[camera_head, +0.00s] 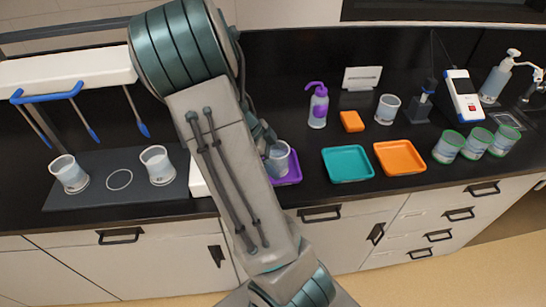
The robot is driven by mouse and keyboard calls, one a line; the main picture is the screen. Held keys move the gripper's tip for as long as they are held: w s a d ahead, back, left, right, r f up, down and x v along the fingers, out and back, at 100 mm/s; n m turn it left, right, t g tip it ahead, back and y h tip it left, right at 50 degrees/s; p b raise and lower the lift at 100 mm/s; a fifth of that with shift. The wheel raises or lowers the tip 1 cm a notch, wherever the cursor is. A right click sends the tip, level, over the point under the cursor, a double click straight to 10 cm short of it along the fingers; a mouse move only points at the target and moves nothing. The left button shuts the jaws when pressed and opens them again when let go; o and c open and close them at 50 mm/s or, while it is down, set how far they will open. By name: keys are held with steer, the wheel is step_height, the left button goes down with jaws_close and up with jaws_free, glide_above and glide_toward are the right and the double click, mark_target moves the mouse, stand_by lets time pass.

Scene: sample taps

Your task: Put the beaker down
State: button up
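A clear beaker (278,160) with bluish contents stands upright at the purple tray (293,176), just right of my arm. Whether its base touches the tray or is slightly above it I cannot tell. My gripper (266,138) is at the beaker's upper left side, largely hidden behind my own arm link. Its fingers overlap the beaker's rim in the picture, but their closing is not clear. My arm also hides the left part of the purple tray.
Teal (348,164) and orange (400,157) trays lie empty to the right. At left, two beakers (70,174) (157,165) stand on a dark mat (118,200) under taps.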

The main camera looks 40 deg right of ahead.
steer(key=shift+r, duration=0.15)
steer(key=b+v, duration=0.1)
steer(key=v, duration=1)
steer(key=s+a+r+n+t+y, duration=0.2)
steer(key=s+a+n, duration=0.4)
steer(key=a+n, duration=0.3)
steer(key=s+a+r+n+t+y, duration=0.2)
steer(key=s+a+n+t, duration=0.3)
steer(key=n, duration=1.2)
steer(key=shift+s+a+r+n, duration=0.15)
steer(key=shift+s+a+n, duration=0.4)
steer(key=shift+a, duration=1.5)
steer(key=shift+s+m, duration=0.15)
steer(key=shift+m, duration=0.1)
